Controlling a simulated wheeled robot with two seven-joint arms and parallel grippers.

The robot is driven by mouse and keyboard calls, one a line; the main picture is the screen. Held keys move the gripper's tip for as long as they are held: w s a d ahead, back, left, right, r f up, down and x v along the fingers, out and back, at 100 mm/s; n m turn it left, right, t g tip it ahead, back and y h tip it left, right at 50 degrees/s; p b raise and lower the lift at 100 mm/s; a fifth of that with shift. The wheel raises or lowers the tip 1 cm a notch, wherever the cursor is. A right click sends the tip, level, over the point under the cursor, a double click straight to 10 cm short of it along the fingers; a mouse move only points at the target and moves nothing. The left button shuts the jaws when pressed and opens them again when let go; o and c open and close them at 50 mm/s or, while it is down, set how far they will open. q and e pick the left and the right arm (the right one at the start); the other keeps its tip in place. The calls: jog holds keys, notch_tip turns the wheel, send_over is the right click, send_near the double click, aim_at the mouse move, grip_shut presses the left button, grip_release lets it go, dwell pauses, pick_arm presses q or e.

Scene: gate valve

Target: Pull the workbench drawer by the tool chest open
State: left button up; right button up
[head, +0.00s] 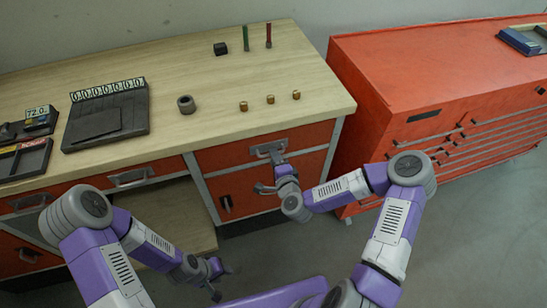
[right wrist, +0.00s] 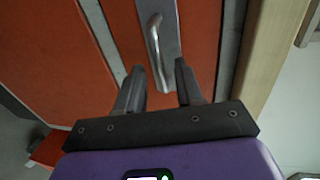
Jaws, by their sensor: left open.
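The orange workbench drawer (head: 225,157) nearest the tool chest is closed, its front flush with the bench frame. Its grey bar handle (head: 268,148) also shows in the right wrist view (right wrist: 156,45). My right gripper (head: 270,172) is in front of this drawer front. In the right wrist view my right gripper (right wrist: 158,80) is open and empty. The near end of the handle lies between the fingertips in the picture, with gaps at both sides; I cannot tell the depth gap. My left gripper (head: 220,280) is open, low in front of the bench, away from the drawer.
The red tool chest (head: 375,90) stands right of the bench. A lower cabinet door (head: 245,190) sits below the drawer. The wooden bench top (head: 200,90) holds a dark ring (head: 186,104), several brass pieces (head: 270,99) and a black tray (head: 105,120). Grey floor is free at right.

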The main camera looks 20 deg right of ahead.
jog(key=shift+x, duration=0.95)
jog(key=shift+c, duration=0.5)
grip_shut()
